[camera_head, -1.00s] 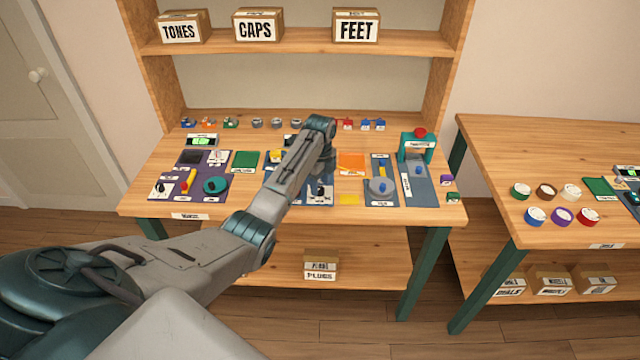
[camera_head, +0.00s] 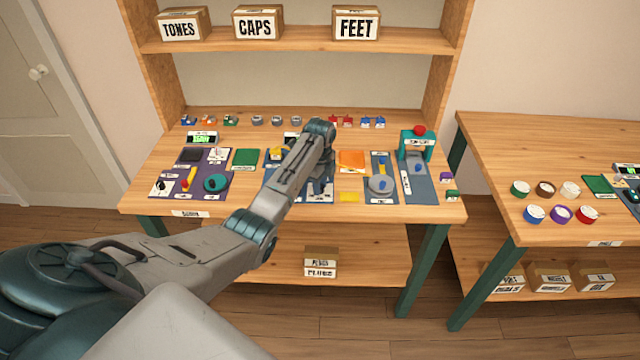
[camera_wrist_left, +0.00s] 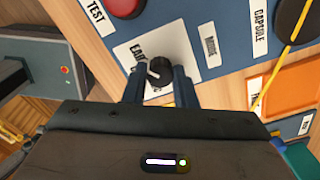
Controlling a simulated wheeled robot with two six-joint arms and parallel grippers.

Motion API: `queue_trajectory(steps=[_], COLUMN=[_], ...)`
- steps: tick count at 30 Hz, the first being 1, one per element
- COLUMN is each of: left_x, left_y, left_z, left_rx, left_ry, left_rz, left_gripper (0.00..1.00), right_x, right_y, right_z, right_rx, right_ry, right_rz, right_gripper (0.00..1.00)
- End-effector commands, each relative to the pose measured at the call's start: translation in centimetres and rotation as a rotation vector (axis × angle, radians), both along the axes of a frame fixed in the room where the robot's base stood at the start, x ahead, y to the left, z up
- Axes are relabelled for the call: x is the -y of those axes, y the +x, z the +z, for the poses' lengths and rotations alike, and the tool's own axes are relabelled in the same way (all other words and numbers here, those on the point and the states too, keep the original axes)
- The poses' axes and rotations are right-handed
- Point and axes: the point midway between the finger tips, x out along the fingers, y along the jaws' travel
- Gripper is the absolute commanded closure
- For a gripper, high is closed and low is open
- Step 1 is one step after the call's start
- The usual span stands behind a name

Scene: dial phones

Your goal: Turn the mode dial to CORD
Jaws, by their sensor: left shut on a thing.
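The mode dial (camera_wrist_left: 162,72) is a small black knob with a white pointer mark, on a white plate (camera_wrist_left: 128,52) on a blue panel. A MODE label (camera_wrist_left: 211,46) is beside it. Plate lettering starting with "EA" shows left of the knob; the rest is partly hidden by the knob and fingers. The white mark shows on the knob's left side, but its exact setting is unclear. My left gripper (camera_wrist_left: 158,86) has its fingers on either side of the knob, shut on it. In the head view my left gripper (camera_head: 318,188) is low over the middle panel, where my wrist hides the dial.
A red button (camera_wrist_left: 123,5) by a TEST label and a dark round part (camera_wrist_left: 294,18) with a yellow cord by a CAPSULE label are near. An orange pad (camera_head: 351,160) and a grey dial (camera_head: 381,186) lie to the right. A purple panel (camera_head: 205,180) is to the left.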

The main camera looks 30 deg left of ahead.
Motion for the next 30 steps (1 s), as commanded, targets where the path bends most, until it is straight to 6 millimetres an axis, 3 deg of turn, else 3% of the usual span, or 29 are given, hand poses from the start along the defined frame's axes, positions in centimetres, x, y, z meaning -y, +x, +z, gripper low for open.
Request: queue_trajectory(steps=[8,30], left_x=[0.0,0.0], left_y=[0.0,0.1], left_z=[0.3,0.2], left_rx=[-0.002,-0.002], left_ry=[-0.001,-0.001], left_rz=[0.133,0.766], left_gripper=[0.98,0.98], right_x=[0.0,0.0], right_y=[0.1,0.1], right_z=[1.5,5.5], right_rx=[0.001,0.001], right_ry=[0.000,0.000], right_rz=[0.000,0.000], right_gripper=[0.61,0.61])
